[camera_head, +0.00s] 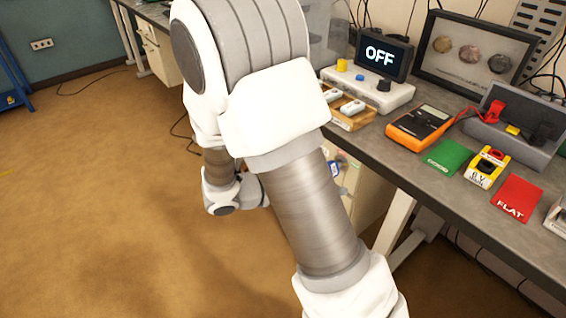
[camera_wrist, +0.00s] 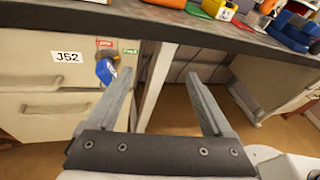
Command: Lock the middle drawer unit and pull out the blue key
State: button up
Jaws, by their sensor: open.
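My gripper (camera_wrist: 158,76) is open and empty. Its left finger is just right of the key in the picture and may hide part of it; I cannot tell whether they touch. My arm hides the gripper in the head view.
The bench top (camera_head: 400,165) overhangs the drawer unit. It holds an orange meter (camera_head: 420,127), a control box (camera_head: 367,90) with an OFF display, and green and red cards. A bench leg (camera_wrist: 158,85) stands right of the unit. Another cabinet (camera_wrist: 280,78) is further right.

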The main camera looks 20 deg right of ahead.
jog(key=w+a+f+n+t+h+b, duration=0.2)
jog(key=w+a+f+n+t, duration=0.1)
jog(key=w+f+n+t, duration=0.3)
jog(key=shift+n+g, duration=0.3)
jog(key=shift+n, duration=0.4)
jog(key=shift+s+f+x, duration=0.1)
jog(key=shift+f+x, duration=0.05)
jog(key=shift+x, duration=1.5)
jog(key=shift+s+f+x, duration=0.1)
jog(key=shift+f+x, duration=0.05)
jog(key=shift+x, duration=1.5)
jog(key=shift+s+f+x, duration=0.1)
jog(key=shift+f+x, duration=0.05)
jog(key=shift+x, duration=1.55)
jog(key=shift+d, duration=0.1)
grip_shut()
